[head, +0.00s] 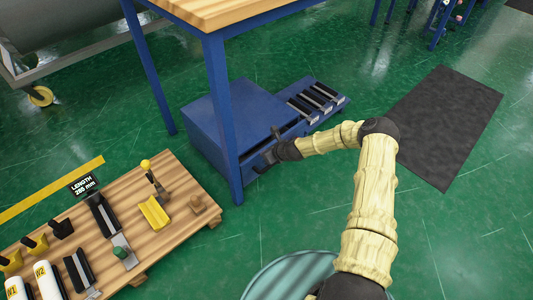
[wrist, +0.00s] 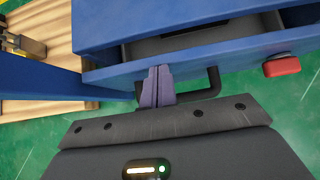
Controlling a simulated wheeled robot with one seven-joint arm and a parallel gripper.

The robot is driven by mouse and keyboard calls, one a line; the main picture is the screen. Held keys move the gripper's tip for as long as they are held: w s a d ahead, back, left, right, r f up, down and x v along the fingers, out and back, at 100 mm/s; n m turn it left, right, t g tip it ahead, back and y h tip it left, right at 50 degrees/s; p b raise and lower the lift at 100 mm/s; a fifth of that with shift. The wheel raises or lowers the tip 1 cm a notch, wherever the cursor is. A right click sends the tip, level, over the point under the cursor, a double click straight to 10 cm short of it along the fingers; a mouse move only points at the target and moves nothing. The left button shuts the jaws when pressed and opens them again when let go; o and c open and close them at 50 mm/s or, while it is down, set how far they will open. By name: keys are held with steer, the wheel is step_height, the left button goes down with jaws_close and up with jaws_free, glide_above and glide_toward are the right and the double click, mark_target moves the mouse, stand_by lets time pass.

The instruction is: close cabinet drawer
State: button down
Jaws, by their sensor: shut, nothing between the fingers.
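The blue cabinet (head: 215,110) stands on the floor under a wooden-topped table. In the wrist view its drawer (wrist: 215,62) is partly open, with a dark gap behind the blue front and a grey interior. A black bar handle (wrist: 212,84) is on the drawer front. My gripper (wrist: 158,70) is shut and empty, its purple fingers upright against or very close to the drawer front, left of the handle's right end. Contact cannot be told. In the head view my gripper (head: 268,158) is at the cabinet's front side, and it hides part of the drawer.
A blue table leg (head: 222,120) stands close left of my gripper. A blue tray with black pieces (head: 315,100) lies right of the cabinet. A wooden pallet (head: 180,215) with tools is at left. A dark mat (head: 445,125) and open green floor lie right.

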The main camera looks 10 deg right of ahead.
steer(key=shift+s, duration=0.1)
steer(key=shift+s+d, duration=0.2)
steer(key=s+d+f+p+v, duration=0.1)
steer(key=p+v, duration=0.5)
steer(key=v, duration=0.6)
steer(key=shift+s+f, duration=0.3)
